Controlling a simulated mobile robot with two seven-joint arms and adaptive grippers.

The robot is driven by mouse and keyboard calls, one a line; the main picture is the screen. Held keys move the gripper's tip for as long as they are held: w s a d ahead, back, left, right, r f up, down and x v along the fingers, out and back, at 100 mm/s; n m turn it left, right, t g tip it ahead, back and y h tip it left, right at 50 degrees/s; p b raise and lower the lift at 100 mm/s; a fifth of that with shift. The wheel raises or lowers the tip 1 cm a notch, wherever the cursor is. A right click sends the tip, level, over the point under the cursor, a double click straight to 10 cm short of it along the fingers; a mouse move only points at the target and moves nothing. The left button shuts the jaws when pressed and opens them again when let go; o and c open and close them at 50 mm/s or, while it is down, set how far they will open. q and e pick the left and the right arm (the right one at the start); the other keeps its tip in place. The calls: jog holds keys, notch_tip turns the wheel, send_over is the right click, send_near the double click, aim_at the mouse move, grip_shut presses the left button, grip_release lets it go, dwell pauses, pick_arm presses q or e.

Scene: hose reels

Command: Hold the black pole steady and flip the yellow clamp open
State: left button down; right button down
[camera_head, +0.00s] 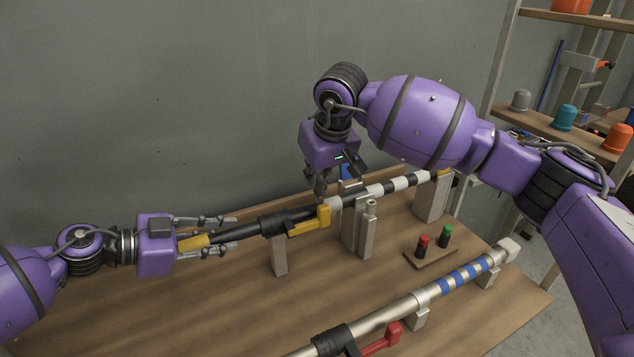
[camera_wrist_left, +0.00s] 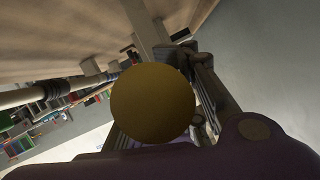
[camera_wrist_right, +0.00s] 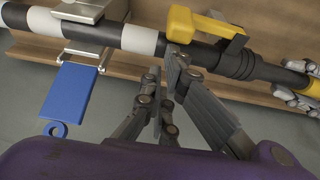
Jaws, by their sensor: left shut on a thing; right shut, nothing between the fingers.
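The black pole (camera_head: 243,231) lies on upright supports, with a yellow end at the left and a black-and-white striped part at the right. My left gripper (camera_head: 226,234) is shut around the pole near its yellow end; that end fills the middle of the left wrist view (camera_wrist_left: 153,102). The yellow clamp (camera_head: 312,222) sits on the pole's middle, its lever on the near side; it also shows in the right wrist view (camera_wrist_right: 207,30). My right gripper (camera_head: 321,197) is shut and empty, pointing down beside the clamp. I cannot tell whether its fingertips touch the clamp.
A silver pole (camera_head: 398,309) with blue bands and a red clamp (camera_head: 381,341) lies on the near side of the table. A small board with a red-topped peg (camera_head: 422,245) and a green-topped peg (camera_head: 445,235) stands between. A blue tag (camera_wrist_right: 72,92) hangs by the striped part.

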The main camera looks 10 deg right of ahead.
jog(key=shift+s+d+m, duration=0.25)
jog(key=shift+s+m, duration=0.15)
jog(key=shift+m, duration=0.1)
jog(key=s+a+m+h, duration=0.1)
jog(key=s+m, duration=0.2)
jog(key=s, duration=0.9)
jog(key=shift+s+a+m+h, duration=0.15)
jog(key=shift+a+m+h, duration=0.15)
jog(key=shift+a, duration=0.05)
dwell(0.5)
dwell(1.4)
jog(key=shift+w+a, duration=0.55)
jog(key=shift+w, duration=0.15)
